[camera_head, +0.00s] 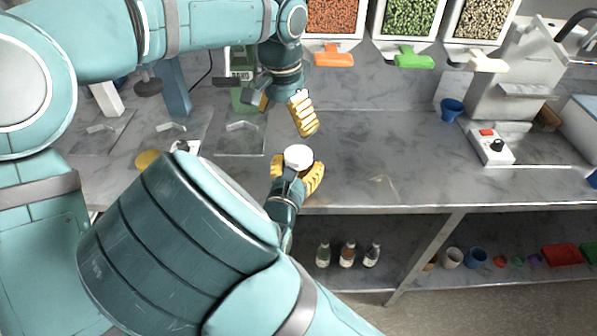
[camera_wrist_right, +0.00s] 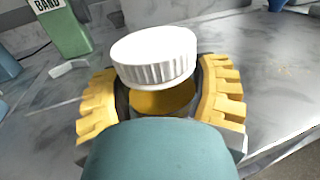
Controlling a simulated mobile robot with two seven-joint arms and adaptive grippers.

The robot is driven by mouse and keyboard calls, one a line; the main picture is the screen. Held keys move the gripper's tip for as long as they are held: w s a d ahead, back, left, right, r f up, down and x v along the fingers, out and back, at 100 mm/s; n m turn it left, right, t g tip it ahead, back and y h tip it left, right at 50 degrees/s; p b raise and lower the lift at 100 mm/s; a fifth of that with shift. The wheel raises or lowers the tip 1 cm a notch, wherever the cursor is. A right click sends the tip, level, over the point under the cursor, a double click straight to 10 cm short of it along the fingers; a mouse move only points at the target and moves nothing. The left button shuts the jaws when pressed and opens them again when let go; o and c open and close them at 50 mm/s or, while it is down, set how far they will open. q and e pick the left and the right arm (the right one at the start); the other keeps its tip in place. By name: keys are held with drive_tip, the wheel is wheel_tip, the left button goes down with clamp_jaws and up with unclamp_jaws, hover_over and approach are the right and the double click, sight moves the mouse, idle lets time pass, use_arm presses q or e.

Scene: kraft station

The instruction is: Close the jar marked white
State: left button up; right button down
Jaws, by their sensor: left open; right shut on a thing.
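A round white ribbed lid (camera_head: 298,156) shows between the yellow fingers of my right gripper (camera_head: 298,178), near the counter's front edge. In the right wrist view the lid (camera_wrist_right: 155,55) lies tilted over the mouth of a jar (camera_wrist_right: 163,100) with amber colour inside. A gap shows between lid and jar at the near side; I cannot tell whether they touch. My right gripper (camera_wrist_right: 160,108) is shut on the jar body, which it and my wrist partly hide. My left gripper (camera_head: 287,112) is open and empty, a little above and behind the lid in the head view.
A green labelled bottle-like container (camera_wrist_right: 62,25) stands behind to the left. Bins with coloured scoops (camera_head: 403,57) hang at the back. A blue cup (camera_head: 452,109) and a switch box (camera_head: 492,146) stand right. The counter (camera_head: 385,160) between is clear. Small bottles (camera_head: 347,255) stand on the lower shelf.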

sight(298, 153)
use_arm(q)
drive_tip(key=n, duration=0.3)
drive_tip(key=shift+d+r+n, duration=0.25)
drive_tip(key=shift+d+n, duration=0.1)
drive_tip(key=shift+n, duration=0.05)
drive_tip(key=n, duration=0.4)
drive_tip(key=shift+s+d+r, duration=0.1)
drive_tip(key=shift+s+r, duration=0.05)
drive_tip(key=shift+r, duration=0.2)
drive_tip(key=shift+s+d+f+n, duration=0.3)
drive_tip(key=shift+d+f+n, duration=0.1)
drive_tip(key=shift+d+f, duration=0.4)
drive_tip(key=shift+f, duration=4)
drive_tip(key=c, duration=1.3)
